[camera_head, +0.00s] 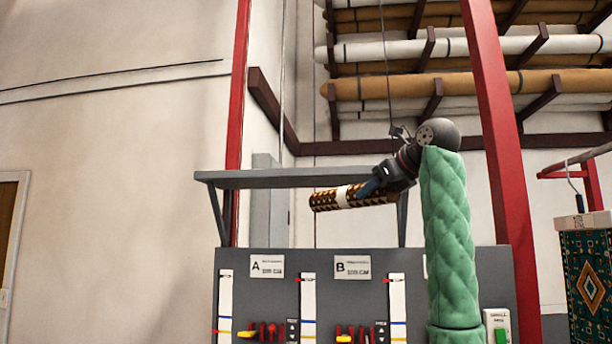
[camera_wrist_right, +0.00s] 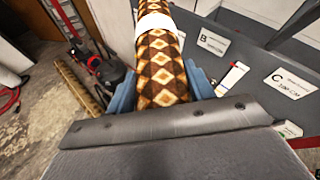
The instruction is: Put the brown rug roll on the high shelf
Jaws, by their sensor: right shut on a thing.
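The brown rug roll (camera_head: 330,199) has a diamond pattern and a white band around it. My right gripper (camera_head: 372,188) is shut on its right end, and the roll points left, nearly level. In the right wrist view the roll (camera_wrist_right: 160,68) runs up and away between the blue fingers (camera_wrist_right: 162,90). The high shelf (camera_head: 290,179) is a grey board on brackets above the grey panel. In the head view the roll shows just below the board's level, overlapping its right part; I cannot tell the gap in depth. The board's top is not visible from this low angle. My left gripper is not in view.
A grey panel (camera_head: 310,262) with labels A and B, gauge strips and levers stands below the shelf. Red posts (camera_head: 497,150) rise on both sides. Long rolls (camera_head: 470,85) lie on a rack above. A patterned rug (camera_head: 590,270) hangs at the right.

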